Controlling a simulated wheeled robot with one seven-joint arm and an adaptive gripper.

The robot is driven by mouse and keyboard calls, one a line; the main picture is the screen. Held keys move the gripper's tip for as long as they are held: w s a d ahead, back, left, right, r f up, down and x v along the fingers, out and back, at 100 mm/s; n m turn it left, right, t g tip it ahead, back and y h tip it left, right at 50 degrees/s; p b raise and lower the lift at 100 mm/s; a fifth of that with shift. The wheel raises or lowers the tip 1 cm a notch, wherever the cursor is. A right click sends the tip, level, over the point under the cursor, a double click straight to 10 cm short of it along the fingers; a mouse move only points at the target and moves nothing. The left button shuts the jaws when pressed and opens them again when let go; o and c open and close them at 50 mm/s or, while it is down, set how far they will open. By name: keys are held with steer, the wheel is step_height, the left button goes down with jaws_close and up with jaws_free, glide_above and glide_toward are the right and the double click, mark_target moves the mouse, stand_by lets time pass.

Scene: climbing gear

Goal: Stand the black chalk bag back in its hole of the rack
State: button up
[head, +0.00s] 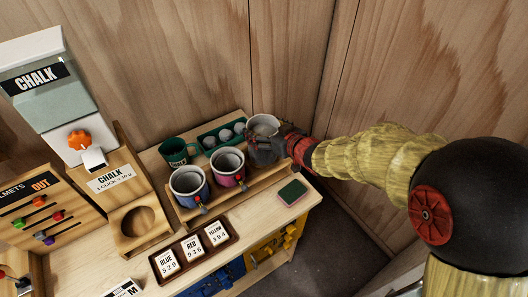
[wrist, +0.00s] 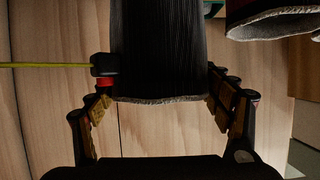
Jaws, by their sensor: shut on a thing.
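The black chalk bag (wrist: 160,50) is between the fingers of my gripper (wrist: 160,108) in the wrist view. Its ribbed dark side fills the upper middle, and its pale fleece rim faces the bottom of the picture. In the head view my gripper (head: 272,148) is shut on this bag at the back right end of the wooden rack (head: 258,187). The bag's pale open top (head: 264,125) faces up, and the gripper hides most of its side. I cannot tell whether its base is in a hole or above it; that hole is hidden.
The blue bag (head: 190,184) and pink bag (head: 228,167) stand in the rack to the left. A green mug (head: 176,152) and a green tray (head: 206,141) of chalk balls are behind. A green pad (head: 292,193) lies in front. Wood walls stand close behind.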

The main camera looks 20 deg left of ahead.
steer(key=shift+f+b, duration=0.8)
steer(key=shift+f, duration=2.75)
steer(key=shift+f, duration=0.2)
steer(key=o, duration=1.8)
steer(key=shift+c, duration=0.2)
